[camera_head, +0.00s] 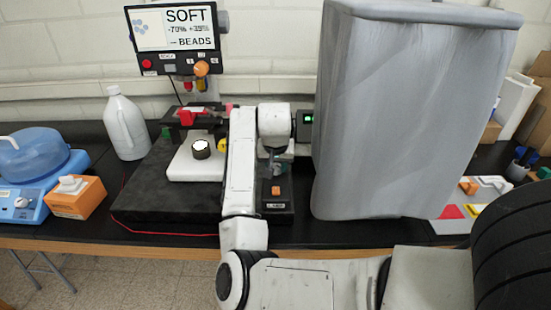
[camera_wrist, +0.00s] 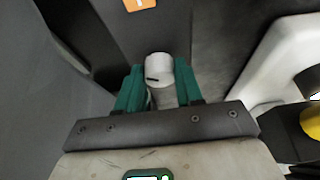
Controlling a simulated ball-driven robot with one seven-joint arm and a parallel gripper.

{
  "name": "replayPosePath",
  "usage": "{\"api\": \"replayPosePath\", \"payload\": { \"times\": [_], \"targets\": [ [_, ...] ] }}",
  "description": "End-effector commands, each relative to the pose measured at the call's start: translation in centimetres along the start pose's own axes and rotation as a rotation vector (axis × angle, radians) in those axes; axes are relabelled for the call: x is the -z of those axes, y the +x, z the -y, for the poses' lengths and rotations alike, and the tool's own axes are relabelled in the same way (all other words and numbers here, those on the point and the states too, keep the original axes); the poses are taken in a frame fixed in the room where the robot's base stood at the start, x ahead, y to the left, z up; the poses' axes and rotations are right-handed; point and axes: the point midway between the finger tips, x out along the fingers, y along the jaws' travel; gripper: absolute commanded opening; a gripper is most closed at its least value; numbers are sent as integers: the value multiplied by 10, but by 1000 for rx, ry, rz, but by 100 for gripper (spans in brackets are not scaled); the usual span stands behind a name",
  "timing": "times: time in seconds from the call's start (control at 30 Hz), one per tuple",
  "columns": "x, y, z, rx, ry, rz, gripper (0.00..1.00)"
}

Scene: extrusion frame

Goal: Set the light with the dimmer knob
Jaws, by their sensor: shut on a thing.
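The dimmer knob (camera_wrist: 159,68) is a pale grey cylinder with a dark mark line, seen in the wrist view between my green fingers. My gripper (camera_wrist: 160,88) is shut on it, one finger at each side. In the head view my gripper (camera_head: 276,166) reaches down over a black box with an orange switch (camera_head: 276,190); the knob is hidden there. A dark round piece with a bright white top (camera_head: 201,147) stands on a white plate (camera_head: 192,168). I cannot tell whether this is the light. A display (camera_head: 175,28) reads "SOFT" and "BEADS".
A large grey covered block (camera_head: 400,110) stands close at the right of my arm. A white jug (camera_head: 125,125), an orange box (camera_head: 76,196) and a blue device (camera_head: 35,185) are on the left. A red cord (camera_head: 150,228) runs along the table front.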

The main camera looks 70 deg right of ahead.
Motion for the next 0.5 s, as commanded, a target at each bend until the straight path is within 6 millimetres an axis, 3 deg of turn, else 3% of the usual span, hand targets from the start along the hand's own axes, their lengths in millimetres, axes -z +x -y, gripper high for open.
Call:
{"api": "replayPosePath", "payload": {
  "times": [0.5],
  "targets": [
    [1, -1, 0, 53, -126, -4, 6]
  ]
}}
